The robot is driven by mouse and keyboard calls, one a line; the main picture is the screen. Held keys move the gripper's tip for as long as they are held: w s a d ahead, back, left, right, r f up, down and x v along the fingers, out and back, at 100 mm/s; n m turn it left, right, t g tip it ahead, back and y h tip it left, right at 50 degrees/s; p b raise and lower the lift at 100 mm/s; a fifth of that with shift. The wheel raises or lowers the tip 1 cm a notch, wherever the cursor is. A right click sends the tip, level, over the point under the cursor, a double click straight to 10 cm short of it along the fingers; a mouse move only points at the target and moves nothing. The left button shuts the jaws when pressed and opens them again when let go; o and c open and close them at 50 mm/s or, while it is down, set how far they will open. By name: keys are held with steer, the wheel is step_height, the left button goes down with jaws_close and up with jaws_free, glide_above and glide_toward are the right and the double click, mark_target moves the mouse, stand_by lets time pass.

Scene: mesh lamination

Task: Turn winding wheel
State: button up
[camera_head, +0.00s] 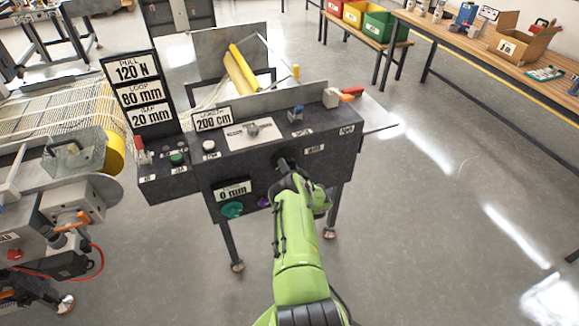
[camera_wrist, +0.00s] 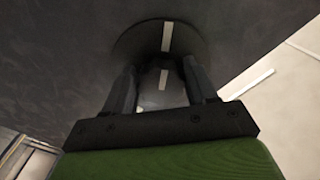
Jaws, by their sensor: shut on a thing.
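The winding wheel (camera_wrist: 145,42) is a dark round knob with a white mark on the dark front panel, seen at close range in the wrist view. In the head view the wheel (camera_head: 287,158) shows as a black disc at the right part of the panel, partly hidden by my arm. My gripper (camera_wrist: 162,80) is shut on the wheel, one dark finger on each side of its middle. In the head view my gripper (camera_head: 290,172) reaches the panel from the front.
The dark machine (camera_head: 330,142) carries labels, knobs and an orange-red handle (camera_head: 352,92) on top. A teal knob (camera_head: 232,210) sits low on its front. A yellow roll (camera_head: 240,70) lies behind. Another machine with mesh (camera_head: 50,105) stands left. A wooden table (camera_head: 465,40) is at the upper right; floor at right is clear.

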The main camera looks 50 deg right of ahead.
steer(key=m, duration=0.6)
steer(key=shift+b, duration=0.3)
steer(key=m+b, duration=0.1)
steer(key=m, duration=0.2)
steer(key=m+b, duration=0.2)
steer(key=shift+a+r+m, duration=0.1)
steer(key=shift+r+m, duration=0.1)
steer(key=shift+m, duration=0.2)
steer(key=o, duration=1)
steer(key=shift+r, duration=0.1)
steer(key=shift+c, duration=0.2)
steer(key=p+v, duration=1)
steer(key=v, duration=0.5)
steer(key=shift+s+a, duration=0.2)
steer(key=shift+s, duration=0.05)
